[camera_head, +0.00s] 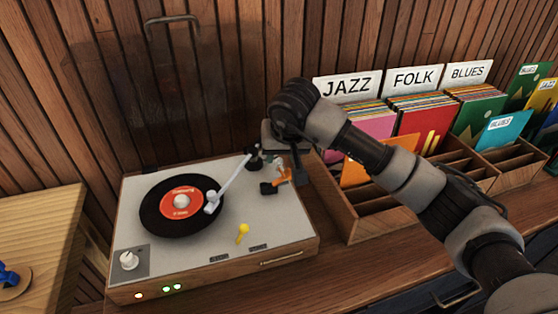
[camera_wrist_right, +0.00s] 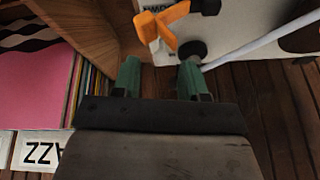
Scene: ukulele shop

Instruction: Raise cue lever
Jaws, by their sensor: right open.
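The turntable (camera_head: 220,251) stands on the wooden counter with a black record (camera_head: 155,212) on its platter. Its white tonearm (camera_head: 232,176) reaches over the record, with the headshell at the record's right edge. A small orange lever (camera_head: 284,177), which looks like the cue lever, is beside the tonearm base.
A yellow lever (camera_head: 243,232) and a white knob (camera_head: 129,260) sit at the deck's front. A wooden record bin (camera_head: 353,226) stands close on the right, with JAZZ, FOLK and BLUES signs. The slatted wall (camera_head: 255,60) is close behind.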

